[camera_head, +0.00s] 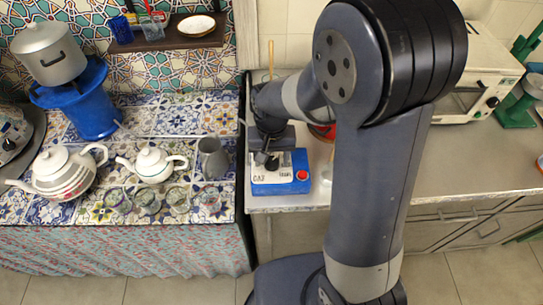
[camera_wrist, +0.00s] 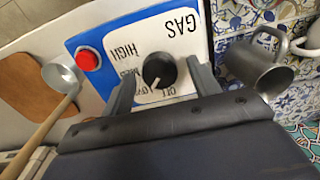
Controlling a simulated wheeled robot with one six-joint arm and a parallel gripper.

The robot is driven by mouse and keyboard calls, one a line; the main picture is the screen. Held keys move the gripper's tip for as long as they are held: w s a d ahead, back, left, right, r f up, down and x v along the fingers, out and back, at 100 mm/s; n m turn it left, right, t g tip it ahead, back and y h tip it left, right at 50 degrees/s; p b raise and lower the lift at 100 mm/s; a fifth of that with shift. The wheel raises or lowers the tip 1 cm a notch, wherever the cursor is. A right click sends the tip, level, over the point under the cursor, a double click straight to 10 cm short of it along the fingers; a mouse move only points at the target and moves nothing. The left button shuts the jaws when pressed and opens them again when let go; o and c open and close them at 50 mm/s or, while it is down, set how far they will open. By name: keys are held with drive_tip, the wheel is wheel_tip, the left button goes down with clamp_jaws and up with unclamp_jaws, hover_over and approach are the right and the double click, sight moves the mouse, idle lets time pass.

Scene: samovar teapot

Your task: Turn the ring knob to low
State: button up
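The blue gas box (camera_head: 282,187) with a white face stands at the left end of the grey counter, below my gripper (camera_head: 268,160). In the wrist view, its white label panel (camera_wrist: 122,45) reads GAS, HIGH and MED, with OFF and a partly covered word near the knob. My gripper (camera_wrist: 163,88) is open, one finger on each side of the knob, with visible gaps. In the head view the knob is mostly hidden by my gripper.
A red button (camera_wrist: 88,59) sits on the box beside the panel. A grey pitcher (camera_wrist: 258,62) stands close by on the tiled table. A ladle (camera_wrist: 60,78) lies on the other side. A toaster oven (camera_head: 478,80) stands farther right.

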sight(272, 161)
wheel_tip(272, 161, up, 11)
idle(0.7)
drive_tip(key=shift+f+b, duration=0.1)
drive_tip(key=shift+b, duration=0.2)
drive_tip(key=shift+c, duration=0.6)
